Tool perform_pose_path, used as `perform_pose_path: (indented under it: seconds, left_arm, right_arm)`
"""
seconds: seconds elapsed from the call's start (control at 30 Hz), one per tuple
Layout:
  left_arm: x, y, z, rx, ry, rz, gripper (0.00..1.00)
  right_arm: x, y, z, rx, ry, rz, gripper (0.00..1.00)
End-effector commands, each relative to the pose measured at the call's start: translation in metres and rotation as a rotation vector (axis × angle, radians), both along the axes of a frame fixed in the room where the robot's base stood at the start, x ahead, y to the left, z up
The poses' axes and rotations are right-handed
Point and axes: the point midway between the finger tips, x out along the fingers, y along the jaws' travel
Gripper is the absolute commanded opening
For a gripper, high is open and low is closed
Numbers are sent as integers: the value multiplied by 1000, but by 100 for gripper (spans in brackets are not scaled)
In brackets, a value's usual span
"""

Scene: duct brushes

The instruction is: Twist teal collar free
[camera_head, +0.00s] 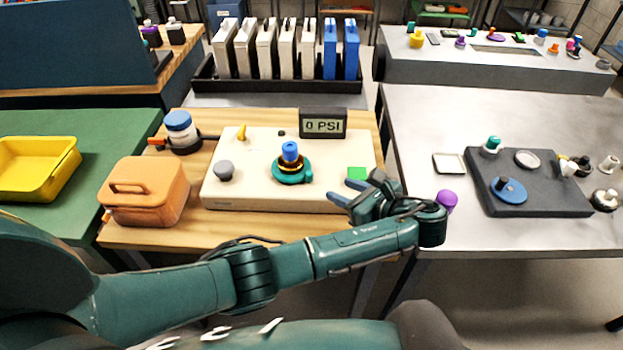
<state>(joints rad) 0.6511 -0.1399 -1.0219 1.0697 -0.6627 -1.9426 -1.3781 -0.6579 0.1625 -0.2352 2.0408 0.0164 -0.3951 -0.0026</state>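The teal collar (287,178) lies around the base of a fitting with a blue cylindrical top (290,151) and a dark, yellow-banded middle. The fitting stands upright on the cream panel box (250,196). My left gripper (347,192) is over the right front part of the box, to the right of the collar and apart from it. Its two blue-tipped fingers are spread and point left, with nothing between them. A display on the box's back edge (323,123) reads 0 PSI. My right gripper is not in view.
A grey knob (224,170), a yellow lever (242,132) and a green square (357,173) are on the box. An orange case (145,192) and blue-lidded jar (181,132) stand left. A purple ball (446,200) and dark fixture board (520,186) are right.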

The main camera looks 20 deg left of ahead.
Motion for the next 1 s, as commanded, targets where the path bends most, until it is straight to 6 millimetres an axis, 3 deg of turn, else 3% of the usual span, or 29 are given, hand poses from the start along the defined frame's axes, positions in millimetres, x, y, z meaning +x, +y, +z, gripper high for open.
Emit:
perform_pose_path:
  seconds: [0.2, 0.43, 0.87, 1.0]
  left_arm:
    - [22, 40, -18, 2, 0, 4, 40]
    - [39, 68, -32, 1, 1, 3, 40]
    - [45, 78, -37, -1, 0, 1, 40]
    - [45, 78, -37, -1, 0, 1, 31]
  right_arm:
    - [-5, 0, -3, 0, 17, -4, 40]
    - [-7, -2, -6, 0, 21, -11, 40]
    - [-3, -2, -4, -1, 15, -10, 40]
    - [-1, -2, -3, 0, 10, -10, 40]
